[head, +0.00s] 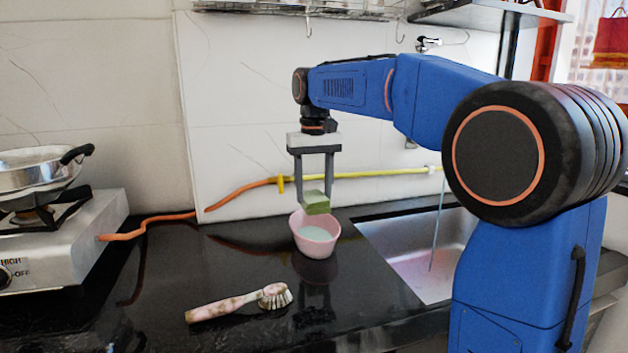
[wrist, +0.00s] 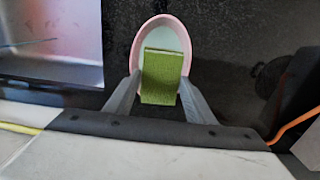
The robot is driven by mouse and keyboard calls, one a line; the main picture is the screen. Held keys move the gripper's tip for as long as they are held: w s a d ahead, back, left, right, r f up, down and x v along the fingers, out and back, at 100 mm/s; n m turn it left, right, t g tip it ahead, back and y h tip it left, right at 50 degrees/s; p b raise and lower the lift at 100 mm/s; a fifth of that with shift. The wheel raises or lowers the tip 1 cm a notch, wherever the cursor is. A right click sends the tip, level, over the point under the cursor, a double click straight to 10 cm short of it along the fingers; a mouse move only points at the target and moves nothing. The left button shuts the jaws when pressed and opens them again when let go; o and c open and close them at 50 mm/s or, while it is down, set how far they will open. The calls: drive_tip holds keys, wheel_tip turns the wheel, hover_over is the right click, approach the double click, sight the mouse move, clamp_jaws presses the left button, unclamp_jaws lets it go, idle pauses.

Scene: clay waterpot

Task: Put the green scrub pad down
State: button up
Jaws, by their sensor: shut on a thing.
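The green scrub pad (head: 316,203) is held between the fingers of my gripper (head: 314,198). It hangs over the back part of a pink bowl (head: 317,247) with pale liquid inside. In the wrist view the pad (wrist: 162,78) lies between the two grey fingertips (wrist: 160,92) and covers part of the bowl (wrist: 141,45). My gripper points straight down and is shut on the pad. Whether the pad touches the bowl's rim cannot be told.
A brush (head: 238,303) lies on the black counter (head: 180,270) in front of the bowl. The sink (head: 410,250) is to the right. A gas stove (head: 60,245) with a pan (head: 38,172) stands left. A yellow-orange hose (head: 370,173) runs along the wall. The counter left of the bowl is clear.

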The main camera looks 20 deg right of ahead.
sight(315, 212)
drive_tip(key=shift+f, duration=3.25)
drive_tip(key=o, duration=1.1)
drive_tip(key=shift+r, duration=3.55)
drive_tip(key=shift+s, duration=0.15)
